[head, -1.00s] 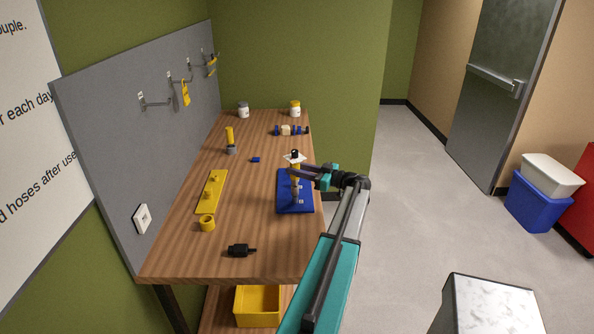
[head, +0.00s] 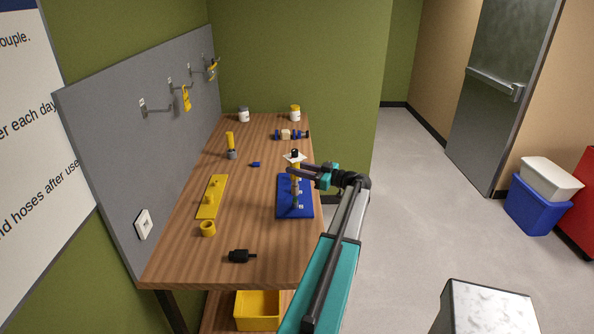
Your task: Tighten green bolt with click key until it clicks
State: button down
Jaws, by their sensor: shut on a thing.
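A white, flat piece (head: 290,159) shows near the key's top. No green bolt can be made out; the key and gripper may hide it.
On the wooden table (head: 254,225) are a yellow bracket (head: 211,198), a yellow ring (head: 208,229), a black part (head: 239,256), a yellow-handled tool (head: 231,142) and two jars (head: 295,113). A grey pegboard (head: 150,150) borders the left. Open floor lies right.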

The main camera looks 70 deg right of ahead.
aim_at(299, 159)
jog(key=shift+r+p, duration=1.15)
jog(key=shift+r, duration=0.95)
